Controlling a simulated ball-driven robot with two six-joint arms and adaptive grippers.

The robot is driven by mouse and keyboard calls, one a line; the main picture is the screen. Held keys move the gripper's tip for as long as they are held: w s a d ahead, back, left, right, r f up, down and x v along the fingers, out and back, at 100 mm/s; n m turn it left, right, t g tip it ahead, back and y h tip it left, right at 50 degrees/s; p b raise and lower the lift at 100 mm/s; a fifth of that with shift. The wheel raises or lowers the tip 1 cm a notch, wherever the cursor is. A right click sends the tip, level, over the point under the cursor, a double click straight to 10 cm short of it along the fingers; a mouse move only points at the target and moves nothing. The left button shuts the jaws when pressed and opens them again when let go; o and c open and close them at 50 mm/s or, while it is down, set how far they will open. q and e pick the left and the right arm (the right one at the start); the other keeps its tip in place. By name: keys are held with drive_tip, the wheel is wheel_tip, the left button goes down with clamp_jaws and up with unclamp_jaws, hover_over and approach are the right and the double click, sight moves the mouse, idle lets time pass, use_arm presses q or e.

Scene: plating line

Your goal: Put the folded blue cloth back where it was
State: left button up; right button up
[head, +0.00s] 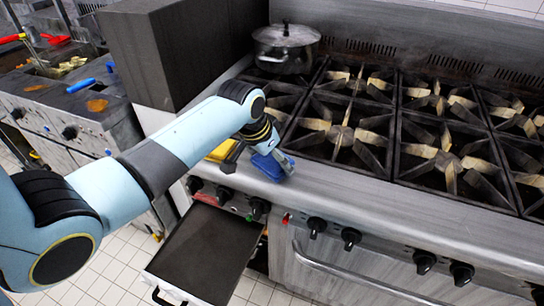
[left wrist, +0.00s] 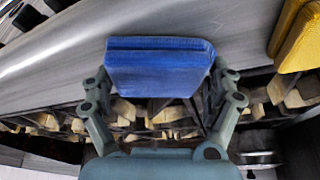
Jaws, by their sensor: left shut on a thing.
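The folded blue cloth (head: 268,166) is at my left gripper (head: 276,158), over the steel front ledge of the stove (head: 345,195). In the left wrist view the cloth (left wrist: 158,68) sits between the two fingers, its folded layers showing along one edge. My left gripper is shut on it. I cannot tell whether the cloth touches the ledge or hangs just above it. My right gripper is not in view.
A yellow folded thing (head: 222,150) lies on the ledge left of the cloth; it also shows in the left wrist view (left wrist: 297,38). A lidded pot (head: 286,50) stands on the back left burner. An open drawer (head: 205,255) juts out below. The ledge to the right is clear.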

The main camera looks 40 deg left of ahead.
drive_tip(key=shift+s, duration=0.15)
use_arm(q)
drive_tip(key=shift+f, duration=0.15)
drive_tip(key=o, duration=0.8)
drive_tip(key=shift+o, duration=0.2)
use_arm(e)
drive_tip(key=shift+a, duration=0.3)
use_arm(q)
drive_tip(key=v, duration=1.2)
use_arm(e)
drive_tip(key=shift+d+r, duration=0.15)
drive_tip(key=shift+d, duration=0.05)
